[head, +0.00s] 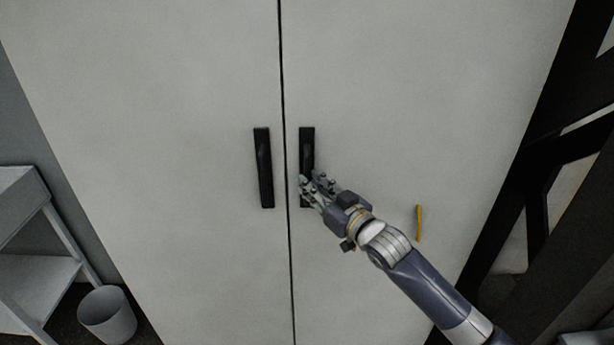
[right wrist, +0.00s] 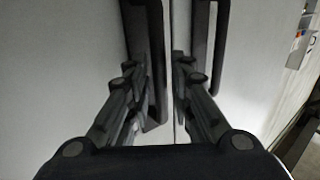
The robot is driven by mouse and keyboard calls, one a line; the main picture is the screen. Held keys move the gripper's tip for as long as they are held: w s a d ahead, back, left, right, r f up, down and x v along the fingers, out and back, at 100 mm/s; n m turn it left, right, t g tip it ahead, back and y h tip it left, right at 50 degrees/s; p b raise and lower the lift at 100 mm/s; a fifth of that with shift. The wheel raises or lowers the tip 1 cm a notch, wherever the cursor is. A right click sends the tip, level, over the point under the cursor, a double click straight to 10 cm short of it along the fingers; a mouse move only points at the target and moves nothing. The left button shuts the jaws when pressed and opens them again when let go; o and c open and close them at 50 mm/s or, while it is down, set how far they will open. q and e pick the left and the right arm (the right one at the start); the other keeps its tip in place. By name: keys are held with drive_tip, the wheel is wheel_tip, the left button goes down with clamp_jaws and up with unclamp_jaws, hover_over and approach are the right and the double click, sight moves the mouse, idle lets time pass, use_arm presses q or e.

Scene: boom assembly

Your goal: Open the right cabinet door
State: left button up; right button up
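The right cabinet door (head: 400,100) is a tall light grey panel, flush with the left door (head: 170,110) at a thin dark seam. Its black vertical handle (head: 307,142) is beside the seam, with its lower part partly hidden by my right gripper (head: 311,186). My right gripper reaches in from the lower right. In the right wrist view its fingers (right wrist: 158,82) are spread apart, with one black handle (right wrist: 155,60) between them; contact cannot be told. The left door's handle (head: 263,168) is free. My left gripper is out of view.
A small yellow bar (head: 419,223) shows in front of or on the right door. A grey bin (head: 107,316) and shelf unit (head: 40,270) stand at the lower left. A dark frame (head: 545,190) stands along the right side.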

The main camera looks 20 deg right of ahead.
drive_tip(key=shift+x, duration=1.35)
clamp_jaws()
drive_tip(key=shift+s, duration=0.1)
